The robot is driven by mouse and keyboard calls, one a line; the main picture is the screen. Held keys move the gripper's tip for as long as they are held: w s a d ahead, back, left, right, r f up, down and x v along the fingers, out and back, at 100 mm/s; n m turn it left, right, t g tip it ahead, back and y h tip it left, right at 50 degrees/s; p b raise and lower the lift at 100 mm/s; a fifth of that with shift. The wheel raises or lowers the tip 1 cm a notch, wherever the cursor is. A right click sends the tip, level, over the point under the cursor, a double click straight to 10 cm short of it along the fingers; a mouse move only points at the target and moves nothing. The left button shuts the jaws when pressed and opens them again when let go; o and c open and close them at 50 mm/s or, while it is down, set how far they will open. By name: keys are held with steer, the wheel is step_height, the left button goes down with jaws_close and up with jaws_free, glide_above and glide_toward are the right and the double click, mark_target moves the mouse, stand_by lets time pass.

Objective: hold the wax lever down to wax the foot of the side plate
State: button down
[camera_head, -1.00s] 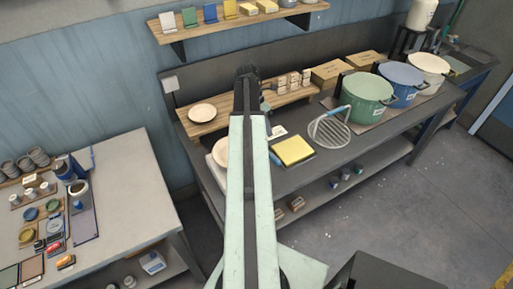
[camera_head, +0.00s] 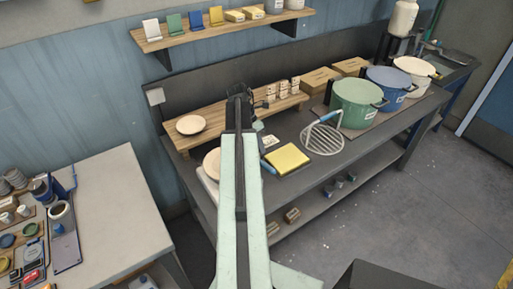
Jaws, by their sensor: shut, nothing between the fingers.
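My gripper (camera_head: 240,92) is dark and shut, at the far end of my pale green arm, in front of the wooden riser on the dark bench. One pale round plate (camera_head: 190,124) lies on the left end of the riser. Another pale plate (camera_head: 211,162) lies lower on a white base, left of my arm and partly hidden by it. I cannot tell which is the side plate. A small dark part (camera_head: 264,103) shows just right of my gripper; I cannot tell whether it is the wax lever or whether they touch.
A yellow pad (camera_head: 286,158) and a wire rack with a blue handle (camera_head: 323,140) lie right of my arm. Small blocks (camera_head: 284,89) stand on the riser. Green (camera_head: 355,102), blue (camera_head: 388,89) and cream pots stand further right. A pale table (camera_head: 120,205) is at left.

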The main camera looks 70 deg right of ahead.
mark_target(269, 166)
steer(key=b+x, duration=0.5)
steer(key=x, duration=0.3)
steer(key=shift+b, duration=0.3)
steer(key=shift+r, duration=0.15)
